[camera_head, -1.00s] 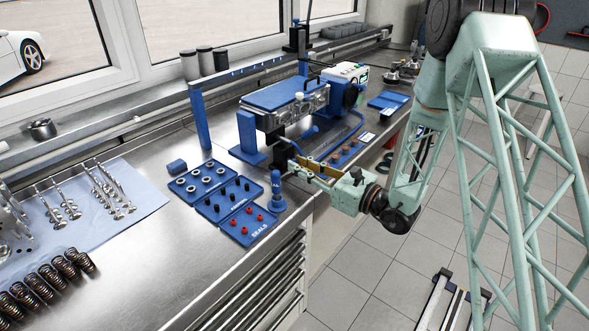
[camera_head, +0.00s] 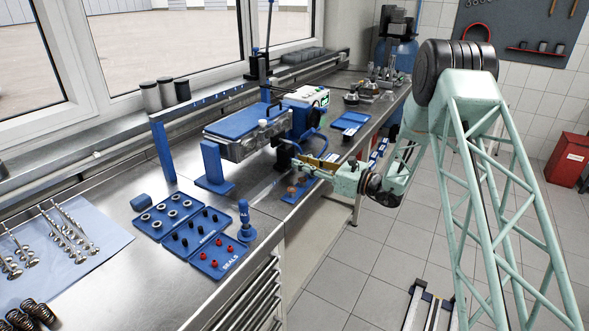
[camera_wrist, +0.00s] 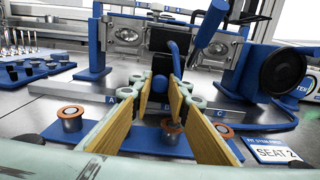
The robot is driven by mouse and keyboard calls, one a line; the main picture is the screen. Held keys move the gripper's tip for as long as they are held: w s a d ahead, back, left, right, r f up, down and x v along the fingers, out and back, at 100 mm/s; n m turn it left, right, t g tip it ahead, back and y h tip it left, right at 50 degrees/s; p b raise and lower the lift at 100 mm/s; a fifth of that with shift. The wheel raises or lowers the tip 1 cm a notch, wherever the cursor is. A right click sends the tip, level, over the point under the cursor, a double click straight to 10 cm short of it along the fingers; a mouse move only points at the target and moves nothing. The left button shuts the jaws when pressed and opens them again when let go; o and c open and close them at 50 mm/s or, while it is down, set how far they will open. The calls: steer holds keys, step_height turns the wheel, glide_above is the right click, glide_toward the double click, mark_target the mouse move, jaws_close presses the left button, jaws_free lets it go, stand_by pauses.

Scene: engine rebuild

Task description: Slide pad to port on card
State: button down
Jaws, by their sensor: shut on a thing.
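The card (camera_wrist: 271,151), reading "SEAT 2", lies on the bench at lower right in the wrist view. It also shows small in the camera_head view (camera_head: 332,157). The black slide block (camera_wrist: 163,40) with a round blue pad (camera_wrist: 160,83) stands before the metal cylinder head (camera_wrist: 121,38). My gripper (camera_head: 299,162) points at the block, and its brass-coloured fingers (camera_wrist: 161,92) are shut on the blue pad. The fingers hide part of it. Below is a rail (camera_wrist: 80,93) marked A, B and C; the pad appears near B. I cannot tell its exact alignment with a port.
A blue board (camera_wrist: 110,137) with copper-ringed cups (camera_wrist: 69,118) lies under my gripper. A black disc (camera_wrist: 281,70) on a blue mount stands at the right. Blue seal trays (camera_head: 218,258) and a blue-handled tool (camera_head: 245,222) are on the bench front.

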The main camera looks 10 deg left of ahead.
steer(key=shift+w+d, duration=0.25)
steer(key=shift+w, duration=0.3)
steer(key=c, duration=2.5)
jaws_free()
steer(key=shift+o, duration=0.2)
steer(key=v, duration=1.2)
steer(key=shift+s, duration=0.15)
